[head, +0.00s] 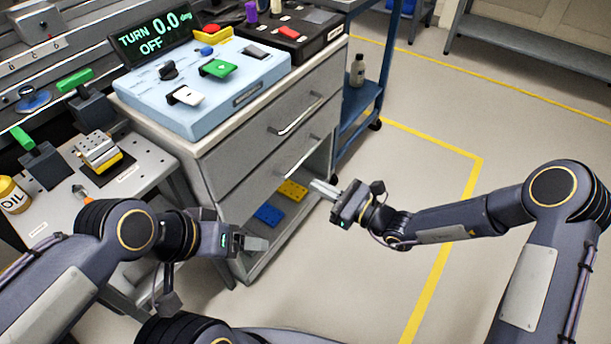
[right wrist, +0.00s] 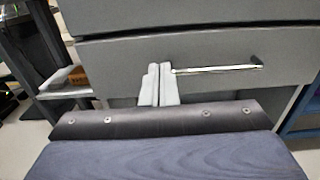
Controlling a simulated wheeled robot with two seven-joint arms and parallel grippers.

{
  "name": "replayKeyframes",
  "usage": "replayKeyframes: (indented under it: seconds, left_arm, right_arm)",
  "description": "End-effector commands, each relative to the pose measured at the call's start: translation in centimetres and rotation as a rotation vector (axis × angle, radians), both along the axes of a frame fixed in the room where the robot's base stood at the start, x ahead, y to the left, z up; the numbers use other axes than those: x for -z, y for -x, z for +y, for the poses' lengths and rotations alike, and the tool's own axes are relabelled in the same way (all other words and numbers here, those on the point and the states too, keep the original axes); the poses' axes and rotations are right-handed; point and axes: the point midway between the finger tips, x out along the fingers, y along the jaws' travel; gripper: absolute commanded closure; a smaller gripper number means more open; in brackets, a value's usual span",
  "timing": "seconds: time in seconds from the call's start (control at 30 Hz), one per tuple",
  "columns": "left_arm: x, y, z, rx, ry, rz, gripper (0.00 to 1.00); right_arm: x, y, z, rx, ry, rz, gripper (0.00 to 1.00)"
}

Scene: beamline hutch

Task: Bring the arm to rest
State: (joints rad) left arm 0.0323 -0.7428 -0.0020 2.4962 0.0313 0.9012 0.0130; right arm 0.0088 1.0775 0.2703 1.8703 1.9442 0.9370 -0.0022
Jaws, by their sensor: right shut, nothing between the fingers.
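My right gripper (head: 318,187) is shut and empty, held in front of the grey drawer cabinet (head: 225,165). In the right wrist view its two pale fingers (right wrist: 160,84) lie side by side, just left of the handle of a drawer (right wrist: 217,69). I cannot tell from these views whether they touch the cabinet. My right arm (head: 450,222) reaches in from the right with its elbow bent. My left gripper (head: 258,243) is near the cabinet's lower front corner; its fingers overlap from this angle, so its opening is unclear.
A light-blue control box (head: 215,90) with switches and a display (head: 153,38) stands on the cabinet. Yellow (head: 292,190) and blue (head: 268,214) blocks lie on its open lower shelf. A bench (head: 130,178) is at left, a blue cart (head: 358,112) behind.

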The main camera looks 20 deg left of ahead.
Motion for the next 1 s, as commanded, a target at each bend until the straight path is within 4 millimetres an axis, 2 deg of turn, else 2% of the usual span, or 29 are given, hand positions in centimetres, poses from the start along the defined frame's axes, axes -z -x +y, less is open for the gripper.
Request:
replayKeyframes:
  seconds: [0.33, 0.43, 0.5, 0.6, 0.73, 0.83, 1.0]
  left_arm:
    - [-0.1, 0.0, 0.0, 0.0, 0.0, 0.001, 0.24]
    - [-0.2, 0.0, 0.0, 0.0, 0.0, 0.001, 0.24]
    - [-0.2, 0.0, 0.0, 0.0, 0.0, 0.001, 0.24]
    - [-0.2, 0.0, 0.0, 0.0, 0.0, 0.001, 0.24]
    - [-0.1, 0.0, 0.0, 0.0, 0.0, 0.0, 0.24]
    - [-0.1, 0.0, 0.0, 0.0, 0.0, 0.0, 0.24]
    - [-0.1, 0.0, 0.0, 0.0, 0.0, 0.0, 0.24]
  right_arm:
    - [-0.2, 0.3, -0.8, -0.005, 0.002, -0.011, 1.0]
    - [-1.9, 0.8, -1.6, -0.036, 0.025, -0.079, 1.0]
    - [-4.1, 1.5, -2.7, -0.08, 0.062, -0.174, 1.0]
    - [-7.5, 3.6, -5.0, -0.169, 0.149, -0.356, 1.0]
    - [-10.8, 7.4, -8.5, -0.292, 0.304, -0.603, 1.0]
    - [-12.3, 10.3, -11.5, -0.379, 0.443, -0.775, 1.0]
    - [-13.3, 15.1, -16.9, -0.509, 0.713, -1.026, 1.0]
